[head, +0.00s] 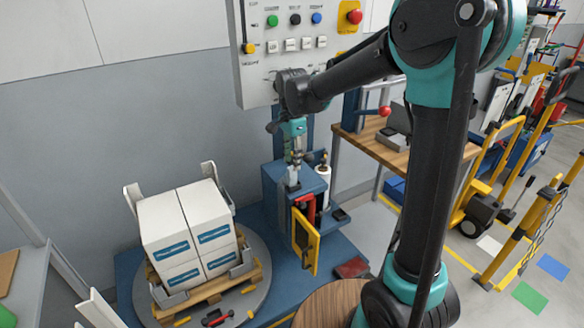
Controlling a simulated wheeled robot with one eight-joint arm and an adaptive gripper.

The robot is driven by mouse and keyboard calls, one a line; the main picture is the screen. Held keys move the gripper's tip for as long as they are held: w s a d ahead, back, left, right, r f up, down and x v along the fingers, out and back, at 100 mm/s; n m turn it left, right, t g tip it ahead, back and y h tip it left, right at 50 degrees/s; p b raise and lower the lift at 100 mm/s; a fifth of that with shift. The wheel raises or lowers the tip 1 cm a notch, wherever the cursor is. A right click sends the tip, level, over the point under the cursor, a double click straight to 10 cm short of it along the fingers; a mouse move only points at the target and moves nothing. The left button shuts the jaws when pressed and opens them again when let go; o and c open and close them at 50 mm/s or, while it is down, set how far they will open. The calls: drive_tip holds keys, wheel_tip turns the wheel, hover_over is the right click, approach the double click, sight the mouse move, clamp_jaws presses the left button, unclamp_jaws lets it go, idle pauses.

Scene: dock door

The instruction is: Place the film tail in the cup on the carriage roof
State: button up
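The blue wrapper carriage (277,200) stands behind the turntable, with a white film roll (322,177) upright at its right side and an open yellow door (306,242) at its front. My gripper (293,174) points down just above the carriage roof, left of the film roll. Its fingers are small and overlap pale and dark parts, so I cannot tell whether they are open or hold anything. I cannot make out the film tail or the cup; my gripper covers part of the roof.
White cartons (188,235) sit on a wooden pallet (207,288) on the grey round turntable (262,303) at left. A control panel (290,62) is on the wall above. A wooden workbench (374,141) stands behind my arm. Yellow hand trucks (495,165) are at right.

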wheel_tip(320, 180, up, 8)
drive_tip(key=s+d+f+n+t, duration=0.2)
drive_tip(key=s+d+f+n, duration=0.3)
drive_tip(key=s+d+f, duration=0.4)
drive_tip(key=s+d+f+n+t, duration=0.2)
drive_tip(key=s+d+f+n, duration=0.4)
drive_tip(key=d, duration=0.8)
drive_tip(key=s+f, duration=0.3)
drive_tip(key=s, duration=0.1)
drive_tip(key=shift+s+d+f, duration=0.15)
drive_tip(key=shift+d+f, duration=0.1)
drive_tip(key=shift+d, duration=0.1)
drive_tip(key=shift+c, duration=0.4)
